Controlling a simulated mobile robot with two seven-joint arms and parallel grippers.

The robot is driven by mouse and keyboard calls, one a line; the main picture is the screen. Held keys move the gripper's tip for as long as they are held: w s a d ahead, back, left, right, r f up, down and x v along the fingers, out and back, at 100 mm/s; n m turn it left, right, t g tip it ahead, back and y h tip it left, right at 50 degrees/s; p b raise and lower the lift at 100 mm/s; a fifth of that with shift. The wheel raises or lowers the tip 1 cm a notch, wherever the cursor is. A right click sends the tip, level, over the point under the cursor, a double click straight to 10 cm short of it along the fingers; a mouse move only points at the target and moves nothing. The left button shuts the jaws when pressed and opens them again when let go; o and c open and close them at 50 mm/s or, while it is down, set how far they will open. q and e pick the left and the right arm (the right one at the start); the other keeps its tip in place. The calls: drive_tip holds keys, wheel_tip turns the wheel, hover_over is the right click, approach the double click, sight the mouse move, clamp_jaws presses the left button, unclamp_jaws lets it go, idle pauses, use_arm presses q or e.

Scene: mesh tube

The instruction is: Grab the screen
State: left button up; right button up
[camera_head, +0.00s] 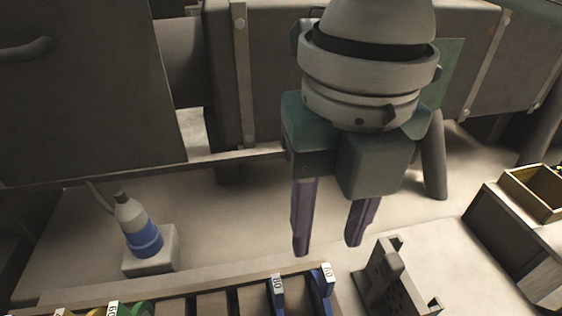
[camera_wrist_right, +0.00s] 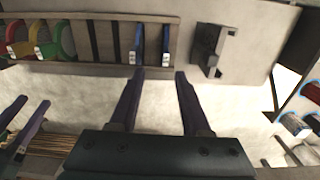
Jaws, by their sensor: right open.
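Two thin blue-edged screens with white number labels, the left one (camera_head: 277,293) and the right one (camera_head: 320,292), stand in slots of a wooden rack (camera_head: 236,300) at the bottom of the head view. They also show in the right wrist view, left (camera_wrist_right: 137,42) and right (camera_wrist_right: 166,43). I cannot tell which one the task means. My right gripper (camera_head: 327,249) is open and empty above and behind the rack, fingers pointing down. In the right wrist view its fingertips (camera_wrist_right: 160,74) are apart from both screens. My left gripper (camera_wrist_right: 34,101) shows partly at that view's left edge, fingers apart.
Green, yellow and red rings (camera_wrist_right: 38,38) sit in the rack's left part. A grey stand (camera_head: 390,280) is right of the rack. A blue-white bottle (camera_head: 137,228) stands on a block at left. A wooden box (camera_head: 532,194) is at far right. Large grey machinery fills the back.

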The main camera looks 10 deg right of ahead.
sight(328, 273)
drive_tip(key=shift+d+f, duration=0.15)
drive_tip(key=shift+f, duration=1.55)
drive_tip(key=shift+d+f, duration=0.15)
drive_tip(key=shift+f, duration=1.5)
drive_tip(key=shift+d+f, duration=0.15)
drive_tip(key=shift+f, duration=1.55)
clamp_jaws()
